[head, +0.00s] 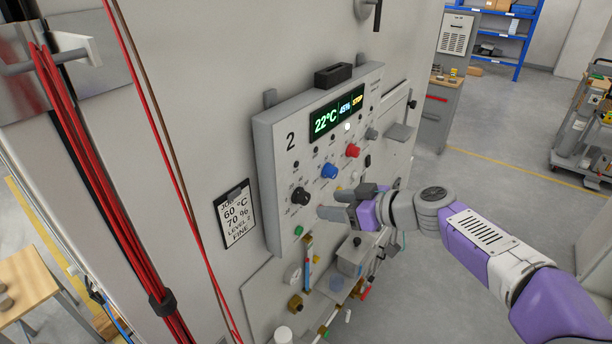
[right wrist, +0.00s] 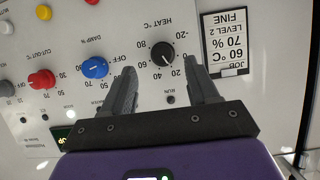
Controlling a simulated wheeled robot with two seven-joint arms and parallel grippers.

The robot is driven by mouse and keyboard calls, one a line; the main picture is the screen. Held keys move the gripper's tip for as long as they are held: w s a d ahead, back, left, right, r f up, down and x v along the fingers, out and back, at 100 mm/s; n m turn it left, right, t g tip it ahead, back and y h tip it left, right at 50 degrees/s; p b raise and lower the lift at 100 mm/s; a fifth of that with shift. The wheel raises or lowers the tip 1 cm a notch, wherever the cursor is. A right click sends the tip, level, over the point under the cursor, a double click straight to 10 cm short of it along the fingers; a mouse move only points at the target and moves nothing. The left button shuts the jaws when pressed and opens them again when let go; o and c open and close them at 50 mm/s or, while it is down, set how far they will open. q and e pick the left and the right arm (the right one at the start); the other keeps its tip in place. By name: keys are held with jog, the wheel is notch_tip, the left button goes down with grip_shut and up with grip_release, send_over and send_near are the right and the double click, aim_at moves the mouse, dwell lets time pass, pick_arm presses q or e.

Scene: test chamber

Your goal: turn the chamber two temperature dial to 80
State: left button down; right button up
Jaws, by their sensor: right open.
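The chamber two panel (head: 270,140) is a pale box on the wall, marked 2, with a display (head: 338,115) reading 22°C, 45% and STOP. Its black temperature dial (head: 300,196) is at the lower left. In the right wrist view, upside down, this dial (right wrist: 163,54) is labelled HEAT °C, with a white pointer line; its exact setting is too small to read surely. My right gripper (head: 330,203) is open, just right of the dial in the head view. In the wrist view its fingers (right wrist: 159,70) lie either side of the dial's line, apparently short of it. My left gripper is not in view.
Blue (head: 330,171), red (head: 352,150) and grey (head: 371,133) knobs run up to the right. A green button (head: 298,231) sits below the black dial. A job card (head: 235,214) reads 60 °C, 70 %. A cluttered shelf is below; red cables (head: 90,170) hang left.

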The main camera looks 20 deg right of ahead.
aim_at(307, 200)
jog(key=x, duration=0.4)
jog(key=p+x, duration=0.1)
jog(key=x, duration=0.2)
jog(key=shift+w+a+r, duration=0.1)
jog(key=shift+a+r, duration=0.05)
jog(key=shift+r, duration=0.3)
jog(key=c, duration=1)
